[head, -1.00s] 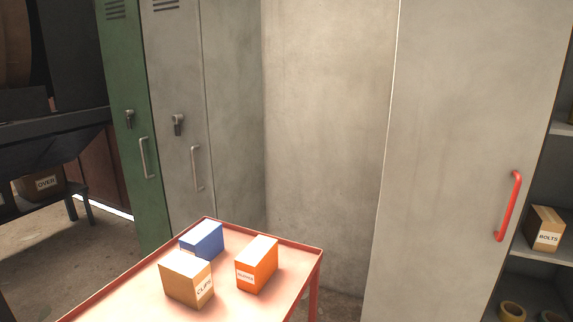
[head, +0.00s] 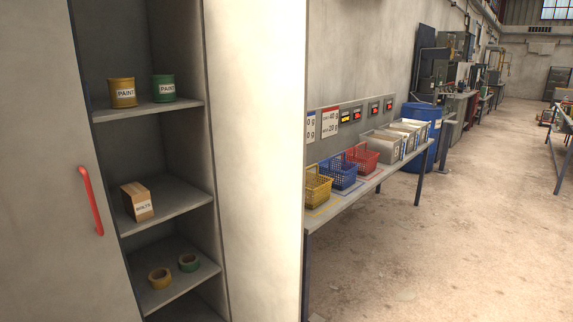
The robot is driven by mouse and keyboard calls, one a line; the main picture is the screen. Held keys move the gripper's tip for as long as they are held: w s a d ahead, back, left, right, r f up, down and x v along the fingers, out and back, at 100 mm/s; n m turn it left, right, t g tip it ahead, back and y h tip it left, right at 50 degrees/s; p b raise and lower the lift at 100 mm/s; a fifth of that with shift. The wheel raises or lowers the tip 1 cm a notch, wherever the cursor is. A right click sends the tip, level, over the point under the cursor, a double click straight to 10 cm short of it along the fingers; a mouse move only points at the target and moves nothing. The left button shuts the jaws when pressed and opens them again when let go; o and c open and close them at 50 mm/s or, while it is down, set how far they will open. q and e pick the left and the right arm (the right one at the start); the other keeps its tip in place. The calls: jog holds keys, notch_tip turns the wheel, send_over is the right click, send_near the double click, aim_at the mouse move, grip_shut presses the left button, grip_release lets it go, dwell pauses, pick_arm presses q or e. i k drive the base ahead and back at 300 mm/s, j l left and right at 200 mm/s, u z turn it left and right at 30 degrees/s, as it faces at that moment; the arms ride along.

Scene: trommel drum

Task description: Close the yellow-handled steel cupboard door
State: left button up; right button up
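A grey steel cupboard stands on the left in the head view. Its red-handled door (head: 45,190) covers its left part, with the red handle (head: 90,200) upright near that door's edge. Right of it the cupboard is open, showing its shelves (head: 180,200). A plain pale steel panel (head: 262,150) stands at the right side of the opening, looking like the other door swung open. No yellow handle shows on the face I see. Neither of my grippers is in view.
On the shelves are a yellow paint tin (head: 122,93), a green paint tin (head: 164,88), a bolts box (head: 137,201) and two tape rolls. Right of the panel is a bench (head: 340,197) with baskets. A blue drum (head: 420,130) stands behind it. The floor (head: 450,250) at right is clear.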

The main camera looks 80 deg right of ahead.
aim_at(257, 51)
jog(key=k+l+z, duration=0.15)
jog(key=l, duration=0.35)
jog(key=k+l+z, duration=0.2)
jog(key=l, duration=0.3)
jog(key=k+l+z, duration=0.15)
jog(key=l, duration=0.4)
jog(key=l+z, duration=0.15)
jog(key=l, duration=0.4)
jog(key=k+l, duration=0.1)
jog(key=l, duration=0.4)
jog(key=k+l, duration=0.1)
jog(key=l, duration=0.4)
jog(key=k+l, duration=0.1)
jog(key=l, duration=0.4)
jog(key=k+l, duration=0.1)
jog(key=l, duration=0.4)
jog(key=z, duration=0.05)
